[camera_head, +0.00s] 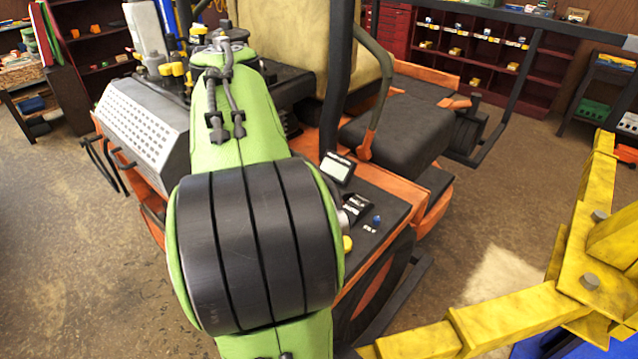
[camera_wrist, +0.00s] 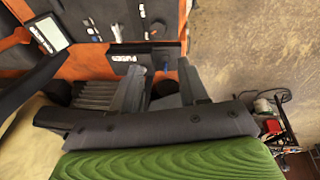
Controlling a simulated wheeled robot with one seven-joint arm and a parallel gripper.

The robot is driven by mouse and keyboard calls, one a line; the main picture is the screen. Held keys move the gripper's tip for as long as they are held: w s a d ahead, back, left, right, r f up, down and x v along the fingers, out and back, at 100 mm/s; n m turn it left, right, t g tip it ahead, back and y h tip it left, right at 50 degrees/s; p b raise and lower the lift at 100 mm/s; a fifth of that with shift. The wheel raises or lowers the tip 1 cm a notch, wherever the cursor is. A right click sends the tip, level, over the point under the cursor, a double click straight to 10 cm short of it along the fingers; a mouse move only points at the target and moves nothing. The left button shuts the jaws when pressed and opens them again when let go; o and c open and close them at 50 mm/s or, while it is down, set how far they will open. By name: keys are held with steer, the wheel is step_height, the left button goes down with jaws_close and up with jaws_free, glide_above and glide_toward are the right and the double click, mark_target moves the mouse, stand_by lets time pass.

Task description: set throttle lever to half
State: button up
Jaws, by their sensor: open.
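The mower's side console (camera_head: 369,238) is a dark panel on an orange body, to the right of my arm in the head view. In the wrist view the console (camera_wrist: 68,8) fills the top left, with a small slotted control (camera_wrist: 92,27) and a light control (camera_wrist: 143,12) near its top edge. I cannot tell for sure which one is the throttle lever or how it is set. My gripper (camera_wrist: 160,67) shows in the wrist view with two grey fingers apart and nothing between them. Its tips are near the console's lower edge. My arm hides the gripper in the head view.
A small display (camera_head: 338,168) stands up from the console, with a blue knob (camera_head: 377,219) nearby. The black seat (camera_head: 405,125) and a roll bar post (camera_head: 337,75) are close. A yellow lift frame (camera_head: 510,312) stands at lower right. Open floor (camera_head: 500,200) lies beyond the mower.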

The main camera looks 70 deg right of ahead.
steer(key=s+d+m+g, duration=0.1)
steer(key=s+d+g, duration=0.2)
steer(key=s+d, duration=1)
steer(key=x, duration=0.5)
steer(key=w+b+x, duration=0.1)
steer(key=x, duration=0.4)
steer(key=w+x, duration=0.1)
steer(key=x, duration=0.5)
steer(key=shift+w+d+b, duration=0.1)
steer(key=shift+d+b, duration=0.2)
steer(key=shift+d, duration=0.1)
steer(key=shift+c, duration=0.2)
steer(key=shift+r, duration=0.1)
jaws_close()
